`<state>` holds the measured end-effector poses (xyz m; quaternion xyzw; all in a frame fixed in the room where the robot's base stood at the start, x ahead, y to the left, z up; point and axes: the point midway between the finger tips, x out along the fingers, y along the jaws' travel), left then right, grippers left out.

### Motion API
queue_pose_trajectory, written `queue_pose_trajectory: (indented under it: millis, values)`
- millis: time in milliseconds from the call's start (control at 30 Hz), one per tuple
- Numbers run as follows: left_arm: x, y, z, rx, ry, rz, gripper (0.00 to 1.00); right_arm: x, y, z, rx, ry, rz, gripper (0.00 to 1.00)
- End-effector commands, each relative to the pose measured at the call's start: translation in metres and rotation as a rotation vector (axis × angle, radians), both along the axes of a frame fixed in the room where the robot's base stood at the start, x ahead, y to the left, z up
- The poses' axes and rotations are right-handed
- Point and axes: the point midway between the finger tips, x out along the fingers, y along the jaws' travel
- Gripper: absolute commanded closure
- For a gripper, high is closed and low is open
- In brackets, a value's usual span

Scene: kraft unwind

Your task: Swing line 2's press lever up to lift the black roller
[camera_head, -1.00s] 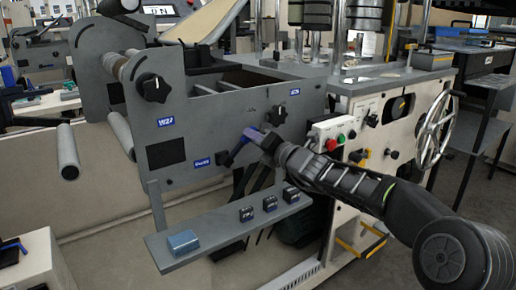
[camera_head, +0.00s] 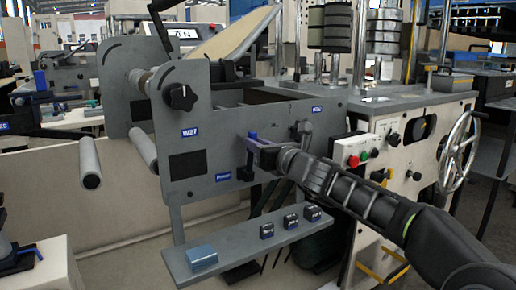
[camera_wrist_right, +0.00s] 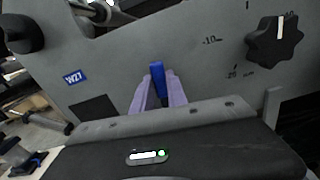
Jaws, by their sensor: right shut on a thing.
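The blue press lever (camera_head: 249,160) is on the grey side plate of the unwind, just right of the small blue "Press" label (camera_head: 223,176). It stands close to upright, with its lower end on the plate. My right gripper (camera_head: 253,141) is shut on its upper part. In the right wrist view the blue lever (camera_wrist_right: 157,78) shows between my lavender fingers (camera_wrist_right: 158,92). I cannot make out the black roller for certain. My left gripper is not in view.
Below the lever, a grey shelf (camera_head: 236,246) carries a blue box (camera_head: 201,257) and several small dark blocks. A black knob (camera_head: 181,97) is at upper left on the plate. A control box (camera_head: 357,151) and handwheel (camera_head: 459,152) are at right.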

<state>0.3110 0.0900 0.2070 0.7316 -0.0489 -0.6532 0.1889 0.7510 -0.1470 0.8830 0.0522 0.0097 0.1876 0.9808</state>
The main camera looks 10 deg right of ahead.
Motion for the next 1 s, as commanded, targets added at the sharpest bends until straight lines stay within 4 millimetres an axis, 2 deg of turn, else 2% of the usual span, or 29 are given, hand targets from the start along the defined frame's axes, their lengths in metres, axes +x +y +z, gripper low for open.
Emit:
queue_pose_trajectory:
  millis: [467, 500, 700, 1000]
  values:
    - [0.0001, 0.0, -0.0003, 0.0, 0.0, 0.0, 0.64, -0.0005, 0.0025, -0.001, -0.02, -0.006, 0.004, 1.0]
    - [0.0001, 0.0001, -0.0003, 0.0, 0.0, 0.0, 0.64, -0.0005, 0.0026, -0.001, -0.02, -0.006, 0.005, 0.79]
    - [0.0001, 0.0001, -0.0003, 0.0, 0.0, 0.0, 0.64, -0.0002, 0.0016, -0.0008, -0.017, -0.005, 0.003, 0.62]
    - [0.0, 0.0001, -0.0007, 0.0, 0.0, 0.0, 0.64, -0.0009, 0.0001, -0.0007, -0.016, -0.005, 0.001, 0.6]
